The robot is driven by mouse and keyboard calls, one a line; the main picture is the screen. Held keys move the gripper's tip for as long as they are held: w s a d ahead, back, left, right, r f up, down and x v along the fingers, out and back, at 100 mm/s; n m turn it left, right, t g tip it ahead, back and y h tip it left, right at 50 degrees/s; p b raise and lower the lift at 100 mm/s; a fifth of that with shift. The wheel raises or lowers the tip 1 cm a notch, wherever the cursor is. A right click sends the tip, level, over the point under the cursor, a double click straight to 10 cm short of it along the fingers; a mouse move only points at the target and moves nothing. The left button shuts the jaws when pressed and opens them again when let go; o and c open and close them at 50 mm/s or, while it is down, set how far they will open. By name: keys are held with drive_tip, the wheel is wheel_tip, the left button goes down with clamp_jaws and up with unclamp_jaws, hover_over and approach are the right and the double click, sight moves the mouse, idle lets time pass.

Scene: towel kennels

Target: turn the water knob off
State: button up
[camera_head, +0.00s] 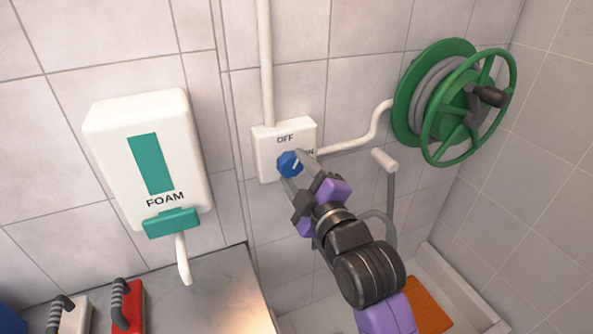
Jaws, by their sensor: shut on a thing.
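The blue water knob (289,164) sits on a white wall box (266,151) marked OFF at the top and ON at the right. A pale line on the knob's face points up and to the right, between the two marks. My gripper (291,168) reaches up from the lower right, with its fingers on either side of the knob, shut on it. The fingers partly hide the ON lettering and the knob's edges.
A white foam dispenser (183,170) with a teal lever hangs on the left. A green hose reel (437,95) is at the upper right. Brushes (127,306) with black handles lie on the counter (222,292) at the lower left. An orange piece (428,306) lies in the basin at the lower right.

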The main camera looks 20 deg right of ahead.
drive_tip(key=n, duration=0.5)
drive_tip(key=shift+r+n, duration=0.1)
drive_tip(key=shift+n, duration=0.3)
idle(0.4)
drive_tip(key=o, duration=1.4)
drive_tip(key=shift+c, duration=0.2)
drive_tip(key=s+b, duration=0.1)
drive_tip(key=s, duration=0.6)
drive_tip(key=shift+s+b, duration=0.35)
drive_tip(key=shift+s, duration=0.05)
